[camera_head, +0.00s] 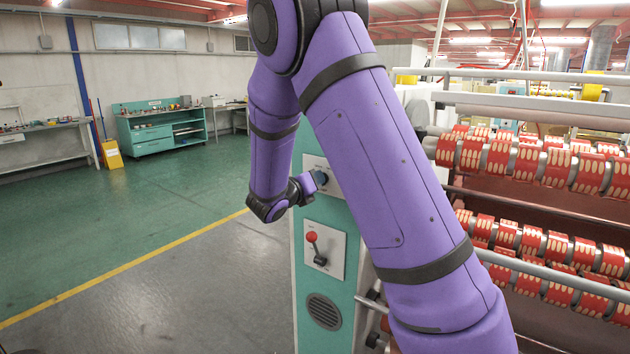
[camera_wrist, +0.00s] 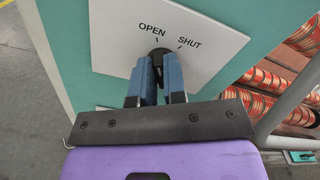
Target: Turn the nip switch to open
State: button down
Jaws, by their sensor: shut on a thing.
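The nip switch is a dark knob (camera_wrist: 159,52) on a white plate (camera_wrist: 110,45) marked OPEN on the left and SHUT on the right. My gripper (camera_wrist: 159,66) is shut on the knob, one blue-grey finger on each side. The fingers hide most of the knob, so I cannot tell surely which mark it points to. In the head view my gripper (camera_head: 314,181) reaches the white plate (camera_head: 333,186) on the upper part of a teal cabinet panel (camera_head: 313,280), where my arm hides part of the plate.
A red-knobbed lever (camera_head: 312,240) sits on a second plate below the switch, with a round vent (camera_head: 324,311) under it. Metal rails (camera_head: 555,273) and red tape rolls (camera_head: 590,175) are on the right. The green floor (camera_head: 170,210) to the left is open.

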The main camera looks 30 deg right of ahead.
jog(key=c, duration=1.2)
grip_release()
jog(key=shift+a, duration=0.15)
jog(key=v, duration=1)
jog(key=shift+s+a, duration=0.15)
jog(key=shift+a, duration=0.15)
